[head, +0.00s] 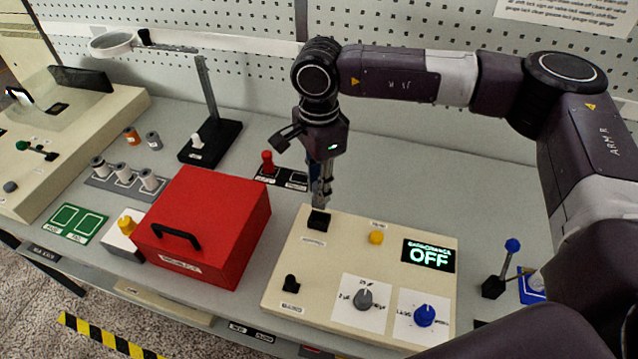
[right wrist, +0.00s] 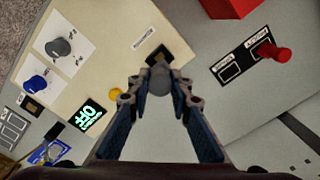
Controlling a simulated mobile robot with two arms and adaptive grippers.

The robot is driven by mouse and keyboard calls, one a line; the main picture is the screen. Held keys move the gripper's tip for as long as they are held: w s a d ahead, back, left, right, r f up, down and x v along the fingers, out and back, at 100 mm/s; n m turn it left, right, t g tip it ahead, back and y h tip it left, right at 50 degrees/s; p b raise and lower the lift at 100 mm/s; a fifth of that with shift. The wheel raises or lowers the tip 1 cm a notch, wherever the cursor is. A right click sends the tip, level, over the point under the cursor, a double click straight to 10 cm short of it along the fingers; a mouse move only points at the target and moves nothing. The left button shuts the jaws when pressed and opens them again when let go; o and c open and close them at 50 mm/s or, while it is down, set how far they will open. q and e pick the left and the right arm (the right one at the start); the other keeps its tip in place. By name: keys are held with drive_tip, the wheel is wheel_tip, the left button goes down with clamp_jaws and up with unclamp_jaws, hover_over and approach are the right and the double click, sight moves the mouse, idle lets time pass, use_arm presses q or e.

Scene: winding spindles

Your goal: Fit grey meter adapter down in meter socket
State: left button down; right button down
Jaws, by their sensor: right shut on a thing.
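My right gripper (head: 320,195) points down over the back left corner of the cream panel. In the right wrist view the right gripper (right wrist: 160,88) is shut on the rounded grey meter adapter (right wrist: 160,77). The black meter socket (head: 318,220) stands on the panel directly below the fingertips; it also shows just beyond the adapter in the right wrist view (right wrist: 158,54). The adapter's lower end is hidden, so I cannot tell whether it touches or enters the socket. My left gripper is not in view.
The cream panel (head: 290,255) carries a yellow button (head: 376,237), an OFF display (head: 428,256), a grey knob (head: 364,298) and a blue knob (head: 424,315). A red box (head: 205,225) stands close on the left. A red-handled piece (head: 267,162) stands behind.

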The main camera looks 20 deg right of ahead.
sight(319, 206)
wheel_tip(319, 206, down, 3)
drive_tip(key=shift+r+b, duration=0.15)
drive_tip(key=shift+b, duration=0.7)
drive_tip(key=shift+b, duration=1.05)
idle(0.9)
drive_tip(key=shift+f+b, duration=1.8)
drive_tip(key=shift+f, duration=0.15)
drive_tip(key=c, duration=1.7)
unclamp_jaws()
drive_tip(key=shift+r, duration=0.1)
